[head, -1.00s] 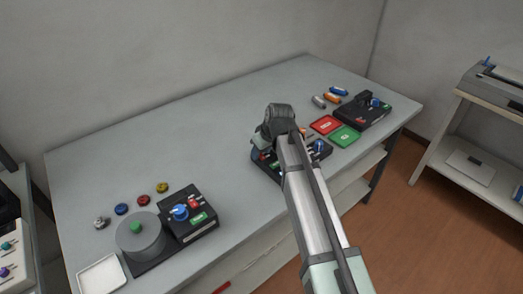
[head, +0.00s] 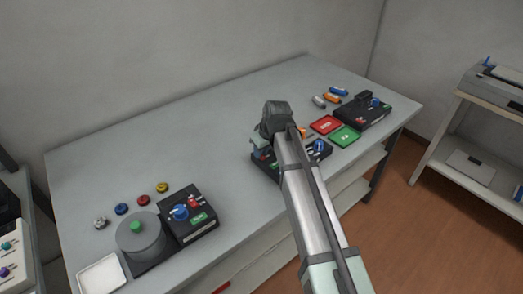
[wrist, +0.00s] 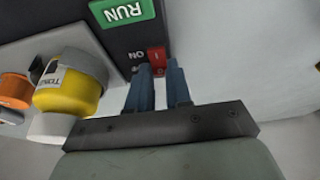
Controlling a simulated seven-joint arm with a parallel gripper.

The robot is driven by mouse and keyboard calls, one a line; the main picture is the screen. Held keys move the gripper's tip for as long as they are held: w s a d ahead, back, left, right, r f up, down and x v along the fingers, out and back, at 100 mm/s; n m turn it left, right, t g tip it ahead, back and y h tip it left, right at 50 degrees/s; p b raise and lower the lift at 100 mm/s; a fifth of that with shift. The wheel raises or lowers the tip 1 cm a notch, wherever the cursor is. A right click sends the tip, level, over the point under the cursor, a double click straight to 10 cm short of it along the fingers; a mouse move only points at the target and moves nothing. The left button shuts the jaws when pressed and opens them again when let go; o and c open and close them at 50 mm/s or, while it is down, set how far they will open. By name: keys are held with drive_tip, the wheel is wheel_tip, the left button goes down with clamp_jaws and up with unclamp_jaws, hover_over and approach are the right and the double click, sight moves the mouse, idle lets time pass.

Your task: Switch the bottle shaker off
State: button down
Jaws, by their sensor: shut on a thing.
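The bottle shaker (head: 261,163) is the black-based machine in the middle of the bench, largely hidden by my arm in the head view. The wrist view shows its dark panel (wrist: 122,38) with a lit green RUN sign (wrist: 122,11). A red switch (wrist: 157,57) sits beside an ON label. My gripper (wrist: 158,70) is at the panel with its two blue fingers on either side of the red switch, shut on it. A yellow toner bottle (wrist: 68,95) with a grey collar and an orange bottle (wrist: 14,86) are left of the fingers.
A machine with a grey drum (head: 140,240) stands front left, with several coloured caps behind it. Red (head: 325,124) and green (head: 345,136) trays and another black machine (head: 364,112) are to the right. The back middle of the bench is clear.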

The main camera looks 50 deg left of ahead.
drive_tip(key=a+h, duration=0.1)
drive_tip(key=h, duration=0.1)
drive_tip(key=shift+a+h, duration=0.15)
drive_tip(key=shift+h, duration=0.15)
drive_tip(key=shift+f+h, duration=0.1)
drive_tip(key=shift+h, duration=0.6)
drive_tip(key=c, duration=1)
unclamp_jaws()
drive_tip(key=shift+c, duration=0.2)
wheel_tip(320, 180, up, 14)
drive_tip(key=shift+f, duration=0.1)
